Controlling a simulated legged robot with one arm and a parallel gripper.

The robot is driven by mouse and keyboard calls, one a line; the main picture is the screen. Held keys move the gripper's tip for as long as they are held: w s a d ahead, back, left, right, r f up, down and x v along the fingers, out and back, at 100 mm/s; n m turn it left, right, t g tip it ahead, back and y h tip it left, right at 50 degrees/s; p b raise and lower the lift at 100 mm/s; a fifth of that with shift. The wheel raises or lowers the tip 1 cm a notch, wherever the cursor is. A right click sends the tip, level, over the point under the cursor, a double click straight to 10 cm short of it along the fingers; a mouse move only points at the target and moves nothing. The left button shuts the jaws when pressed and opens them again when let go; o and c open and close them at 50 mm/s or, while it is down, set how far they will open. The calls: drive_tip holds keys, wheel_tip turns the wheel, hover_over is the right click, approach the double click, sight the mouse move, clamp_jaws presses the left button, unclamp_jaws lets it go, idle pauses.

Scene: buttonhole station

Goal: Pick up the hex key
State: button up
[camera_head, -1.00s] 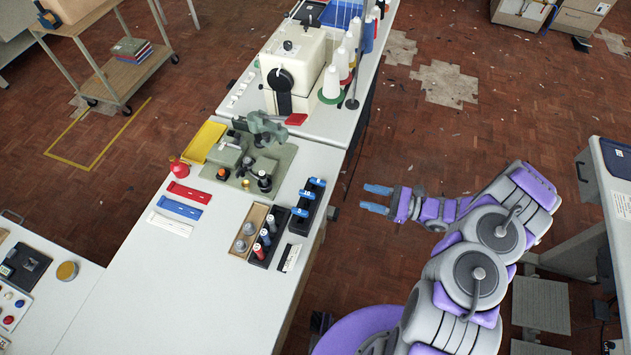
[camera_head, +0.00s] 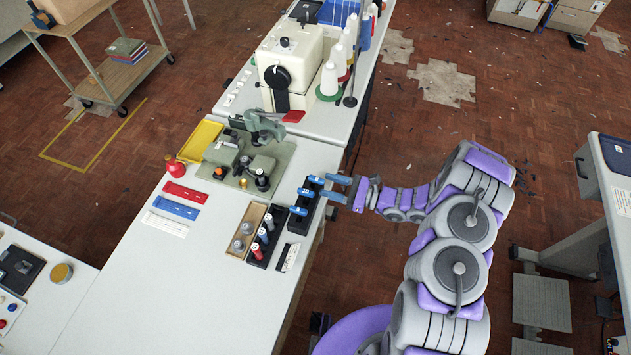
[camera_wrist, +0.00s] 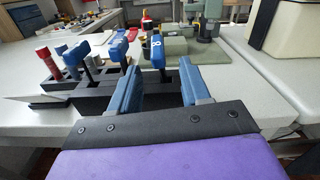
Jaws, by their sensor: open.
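Three blue-handled hex keys stand upright in a black rack (camera_head: 310,212) at the right edge of the white bench. The far one (camera_head: 315,180) is nearest my gripper (camera_head: 334,188). In the wrist view, a blue handle with a white 8 (camera_wrist: 157,50) shows between my open fingers (camera_wrist: 160,78), ahead of them. The other two handles, the middle one (camera_wrist: 118,45) and the near one (camera_wrist: 77,50), are to the left. My gripper is empty, level and just right of the rack. I cannot tell whether a fingertip touches anything.
Left of the rack stand a black tray of small bottles (camera_head: 258,252) and a wooden tray (camera_head: 255,216). A green-based machine (camera_head: 273,160) is behind them, and a cream machine (camera_head: 290,65) with thread cones farther back. Bare bench lies in front.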

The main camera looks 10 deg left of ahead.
sight(315, 181)
drive_tip(key=shift+w+a+r+b, duration=0.1)
drive_tip(key=shift+a+b, duration=0.1)
drive_tip(key=shift+a, duration=0.7)
drive_tip(key=shift+w+a+r+b, duration=0.1)
drive_tip(key=shift+w+a+b, duration=0.05)
drive_tip(key=shift+a, duration=0.7)
drive_tip(key=shift+w+a+b, duration=0.1)
drive_tip(key=shift+a+b, duration=0.1)
drive_tip(key=shift+a, duration=0.7)
drive_tip(key=shift+c, duration=0.4)
drive_tip(key=shift+d, duration=0.1)
clamp_jaws()
